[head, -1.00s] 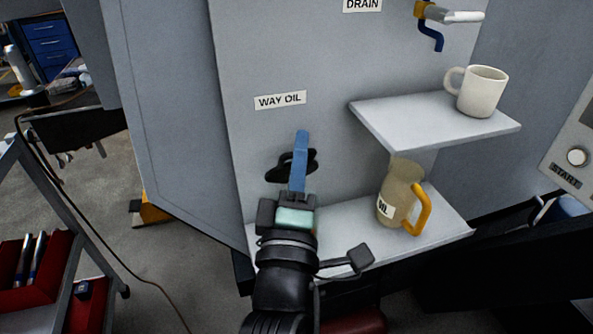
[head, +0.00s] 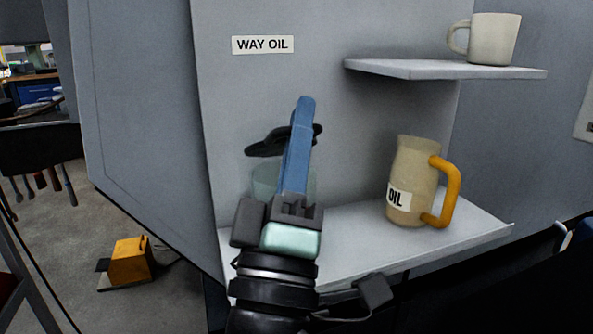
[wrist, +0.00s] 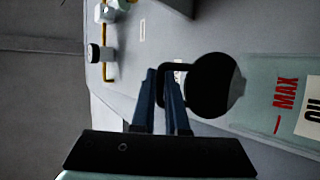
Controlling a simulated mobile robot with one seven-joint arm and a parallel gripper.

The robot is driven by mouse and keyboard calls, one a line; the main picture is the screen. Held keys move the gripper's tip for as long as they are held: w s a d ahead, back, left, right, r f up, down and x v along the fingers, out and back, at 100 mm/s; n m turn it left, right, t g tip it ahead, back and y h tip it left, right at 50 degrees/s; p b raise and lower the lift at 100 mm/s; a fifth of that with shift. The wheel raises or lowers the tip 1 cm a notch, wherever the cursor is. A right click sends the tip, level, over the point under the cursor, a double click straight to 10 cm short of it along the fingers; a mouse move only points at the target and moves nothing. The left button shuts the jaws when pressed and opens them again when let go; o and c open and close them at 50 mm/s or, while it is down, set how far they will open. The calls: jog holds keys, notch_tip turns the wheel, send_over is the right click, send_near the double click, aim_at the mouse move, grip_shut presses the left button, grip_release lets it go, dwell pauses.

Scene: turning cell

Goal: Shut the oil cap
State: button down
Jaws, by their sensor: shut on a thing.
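The black oil cap (head: 266,145) is at the top of a pale, see-through oil reservoir (head: 265,180), under the WAY OIL label (head: 263,45). It looks tilted, with its near edge raised; the blue fingers partly hide it. My gripper (head: 304,103) has its blue fingers across the cap's right part and is shut on it. In the wrist view, the cap (wrist: 212,85) is a dark disc just right of the fingertips (wrist: 165,72). The reservoir (wrist: 262,98) with its red MAX mark lies further right there. The hinge is not clear.
A beige OIL jug (head: 413,180) with a yellow handle stands on the lower shelf (head: 365,250), right of my gripper. A white mug (head: 494,40) stands on the upper shelf (head: 430,70). A yellow pedal box (head: 132,262) is on the floor at left.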

notch_tip(320, 180, down, 6)
jog(key=s+m+h+b, duration=0.1)
jog(key=m+h+b, duration=0.1)
jog(key=b, duration=0.9)
jog(key=shift+s+d+f+t, duration=0.2)
jog(key=shift+s+t, duration=0.1)
jog(key=shift+s, duration=0.05)
jog(key=shift+h, duration=0.3)
jog(key=c, duration=1.2)
grip_release()
jog(key=shift+f, duration=0.1)
